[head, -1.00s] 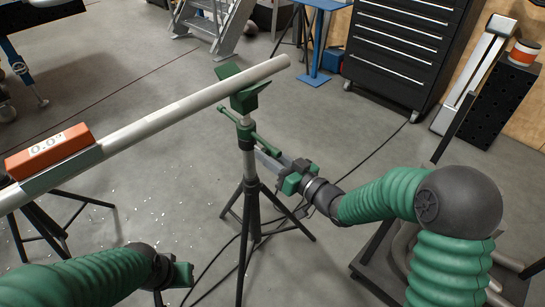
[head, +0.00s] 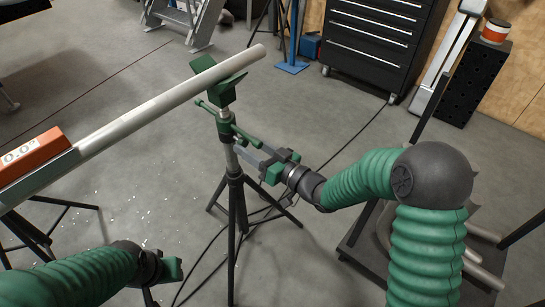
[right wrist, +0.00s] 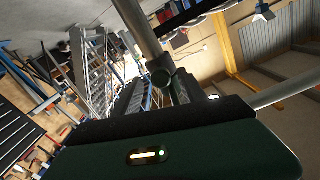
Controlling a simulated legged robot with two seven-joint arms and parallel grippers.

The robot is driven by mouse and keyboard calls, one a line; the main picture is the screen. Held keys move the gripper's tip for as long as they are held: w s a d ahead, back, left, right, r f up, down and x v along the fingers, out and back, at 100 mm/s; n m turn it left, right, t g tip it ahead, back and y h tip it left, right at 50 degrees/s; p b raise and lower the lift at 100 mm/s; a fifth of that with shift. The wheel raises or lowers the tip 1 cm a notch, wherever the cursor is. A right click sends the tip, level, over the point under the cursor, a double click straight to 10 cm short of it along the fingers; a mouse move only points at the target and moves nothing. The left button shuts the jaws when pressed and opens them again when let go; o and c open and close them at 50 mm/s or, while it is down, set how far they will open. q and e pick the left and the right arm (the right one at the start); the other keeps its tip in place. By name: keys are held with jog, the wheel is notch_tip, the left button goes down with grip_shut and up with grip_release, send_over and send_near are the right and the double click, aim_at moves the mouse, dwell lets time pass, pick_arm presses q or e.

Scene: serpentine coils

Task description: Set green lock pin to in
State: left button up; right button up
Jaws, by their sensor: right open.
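A black tripod stand (head: 235,195) carries a green V-shaped head (head: 222,92) with a long grey pipe (head: 155,108) resting in it.
An orange level reading 0.0° (head: 30,155) sits on the pipe at the left. A dark cart (head: 360,240) with pipes stands at the right, beside my right arm. A black tool cabinet (head: 380,40) stands behind. Open floor lies around the tripod.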

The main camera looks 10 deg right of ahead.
jog(key=p+v, duration=0.3)
jog(key=v, duration=1.2)
